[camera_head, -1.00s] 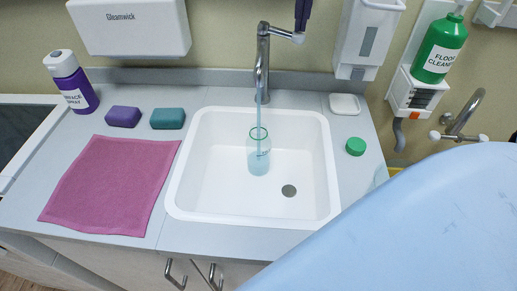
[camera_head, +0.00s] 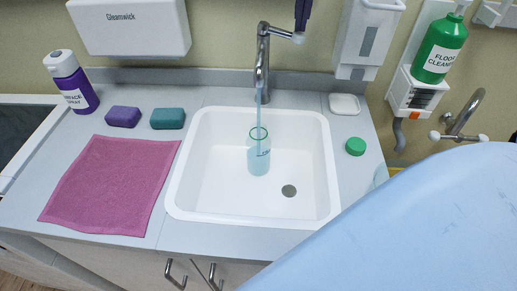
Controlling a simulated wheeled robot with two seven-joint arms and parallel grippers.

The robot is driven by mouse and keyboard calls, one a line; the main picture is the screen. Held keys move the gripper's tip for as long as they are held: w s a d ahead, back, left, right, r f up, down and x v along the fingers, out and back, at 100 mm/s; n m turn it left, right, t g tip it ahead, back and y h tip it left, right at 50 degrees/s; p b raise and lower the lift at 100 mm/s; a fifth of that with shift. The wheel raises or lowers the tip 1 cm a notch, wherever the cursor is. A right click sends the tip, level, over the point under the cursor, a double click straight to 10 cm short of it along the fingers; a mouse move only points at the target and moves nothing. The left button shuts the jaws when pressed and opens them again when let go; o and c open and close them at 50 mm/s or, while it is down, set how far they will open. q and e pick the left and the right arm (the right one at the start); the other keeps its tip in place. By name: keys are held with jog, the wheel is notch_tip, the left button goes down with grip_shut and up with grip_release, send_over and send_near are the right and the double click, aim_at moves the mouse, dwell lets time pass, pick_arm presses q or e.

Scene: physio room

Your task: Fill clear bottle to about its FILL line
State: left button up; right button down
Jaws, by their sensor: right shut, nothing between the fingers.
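The clear bottle (camera_head: 258,160) stands upright in the white sink, under the tap (camera_head: 262,65). Its green-rimmed mouth is open, and a stream of water runs from the spout into it. Pale blue liquid fills much of the bottle, up around the small dark marking on its side; the exact level against that marking is too small to tell. The tap's lever (camera_head: 290,36) points right. My right gripper (camera_head: 301,28) is shut and empty, at the top edge just above the lever's end; whether it touches is unclear. My left gripper is out of view.
A green cap (camera_head: 355,146) and a white soap dish (camera_head: 344,104) lie right of the sink (camera_head: 205,190). Two soap bars, purple (camera_head: 123,117) and teal (camera_head: 167,118), a pink towel (camera_head: 110,185) and a spray bottle (camera_head: 71,82) are left. A blue surface (camera_head: 430,230) blocks the lower right.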

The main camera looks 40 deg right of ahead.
dwell(0.4)
notch_tip(320, 180, up, 3)
jog(key=shift+p, duration=1.2)
notch_tip(320, 180, up, 6)
